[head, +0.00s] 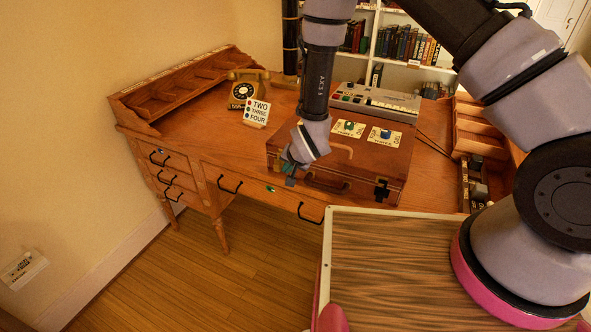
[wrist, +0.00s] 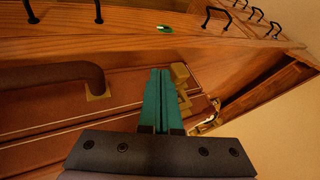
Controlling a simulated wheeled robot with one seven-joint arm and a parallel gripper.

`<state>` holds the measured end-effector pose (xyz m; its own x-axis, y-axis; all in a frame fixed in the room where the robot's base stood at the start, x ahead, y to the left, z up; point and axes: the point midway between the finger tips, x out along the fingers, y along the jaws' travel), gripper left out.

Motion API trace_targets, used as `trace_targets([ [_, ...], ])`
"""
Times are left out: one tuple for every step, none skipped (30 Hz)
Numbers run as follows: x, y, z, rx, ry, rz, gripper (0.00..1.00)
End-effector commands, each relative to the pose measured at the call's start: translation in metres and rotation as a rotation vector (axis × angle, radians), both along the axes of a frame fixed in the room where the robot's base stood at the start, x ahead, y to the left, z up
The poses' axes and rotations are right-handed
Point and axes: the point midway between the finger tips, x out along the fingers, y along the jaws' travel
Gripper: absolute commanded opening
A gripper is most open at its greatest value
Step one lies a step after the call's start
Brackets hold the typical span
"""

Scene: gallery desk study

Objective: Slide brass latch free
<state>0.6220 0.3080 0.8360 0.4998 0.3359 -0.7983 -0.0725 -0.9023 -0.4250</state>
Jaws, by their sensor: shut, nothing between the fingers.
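A brown case (head: 340,165) lies on the wooden desk, its front side facing me. In the wrist view, the brass latch (wrist: 181,76) shows as small stepped golden blocks on the case front (wrist: 120,90). My gripper (head: 290,181) is at the front left of the case. Its teal fingers are pressed together and empty in the wrist view (wrist: 160,70), just left of the latch. I cannot tell whether they touch it. A dark latch (head: 381,189) shows at the case's front right.
The case's dark handle (wrist: 60,75) is left of the fingers in the wrist view. Cards with knobs (head: 384,137) lie on the case lid. A telephone (head: 244,91) and a colour-word sign (head: 256,112) stand behind left. Drawer handles (head: 229,185) jut from the desk front.

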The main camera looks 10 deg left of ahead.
Motion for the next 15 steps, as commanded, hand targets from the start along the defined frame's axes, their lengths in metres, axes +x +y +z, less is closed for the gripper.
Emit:
trace_targets([
  [0.000,0.002,0.000,0.000,0.000,0.000,0.00],
  [0.000,0.003,0.000,0.000,0.000,0.000,0.00],
  [0.000,0.003,0.000,0.000,0.001,0.000,0.00],
  [0.000,0.003,0.000,0.000,0.001,0.000,0.00],
  [0.000,0.003,0.000,0.000,0.001,0.000,0.00],
  [0.000,0.003,0.000,0.000,0.001,0.000,0.00],
  [0.000,0.003,0.000,-0.001,0.001,0.000,0.00],
  [0.000,0.003,0.000,0.000,0.001,0.000,0.00],
  [0.000,0.003,0.000,0.000,0.001,0.000,0.00],
  [0.000,0.003,0.000,0.000,0.001,0.000,0.00],
  [0.000,0.003,0.000,0.000,0.001,0.000,0.00],
  [0.001,0.004,0.000,0.000,0.001,0.000,0.00],
  [0.001,0.006,0.000,0.000,0.000,-0.001,0.00],
  [0.002,0.009,0.000,0.001,0.000,0.000,0.00],
  [0.004,0.013,0.000,0.002,-0.001,0.000,0.00],
])
